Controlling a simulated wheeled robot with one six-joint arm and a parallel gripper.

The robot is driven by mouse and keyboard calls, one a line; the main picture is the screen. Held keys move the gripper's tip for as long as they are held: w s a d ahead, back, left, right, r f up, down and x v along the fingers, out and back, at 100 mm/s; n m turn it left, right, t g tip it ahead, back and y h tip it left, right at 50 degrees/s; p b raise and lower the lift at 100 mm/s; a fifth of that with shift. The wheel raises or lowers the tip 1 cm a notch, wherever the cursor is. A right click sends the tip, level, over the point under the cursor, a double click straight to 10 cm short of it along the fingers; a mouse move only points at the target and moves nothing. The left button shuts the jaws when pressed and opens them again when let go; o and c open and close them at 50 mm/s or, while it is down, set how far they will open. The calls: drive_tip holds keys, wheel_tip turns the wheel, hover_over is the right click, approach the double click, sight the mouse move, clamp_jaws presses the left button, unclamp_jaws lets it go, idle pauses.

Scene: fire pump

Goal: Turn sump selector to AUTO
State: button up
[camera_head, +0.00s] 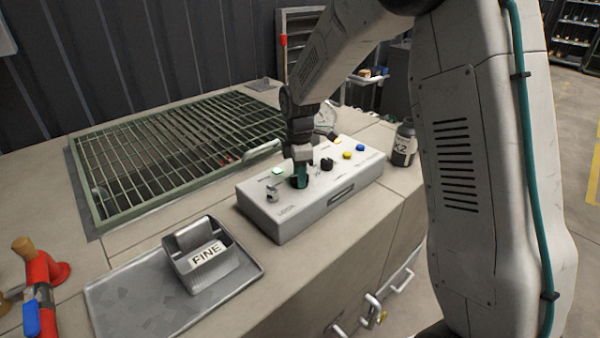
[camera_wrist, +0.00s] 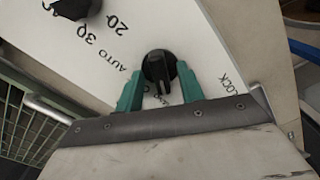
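The sump selector appears as a black round knob (camera_wrist: 160,68) on a white panel in the wrist view. AUTO is printed to its left and LOCK to its right; lettering below it is partly covered. My gripper (camera_wrist: 160,78) has one green finger on each side of the knob, apart and not visibly clamped on its raised bar. In the head view my gripper (camera_head: 300,178) points down at the left part of the pale control box (camera_head: 310,205), and hides the knob there.
Another black knob (camera_wrist: 74,7) marked 20 and 30 sits nearby. The box also bears a green lamp (camera_head: 278,171), a blue button (camera_head: 360,148) and yellow buttons. A bottle (camera_head: 404,145) stands right of it.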

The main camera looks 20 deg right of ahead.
clamp_jaws()
idle(0.3)
drive_tip(key=m, duration=1)
drive_tip(key=shift+w+r, duration=0.1)
drive_tip(key=m, duration=0.7)
drive_tip(key=shift+m, duration=0.3)
drive_tip(key=m, duration=0.6)
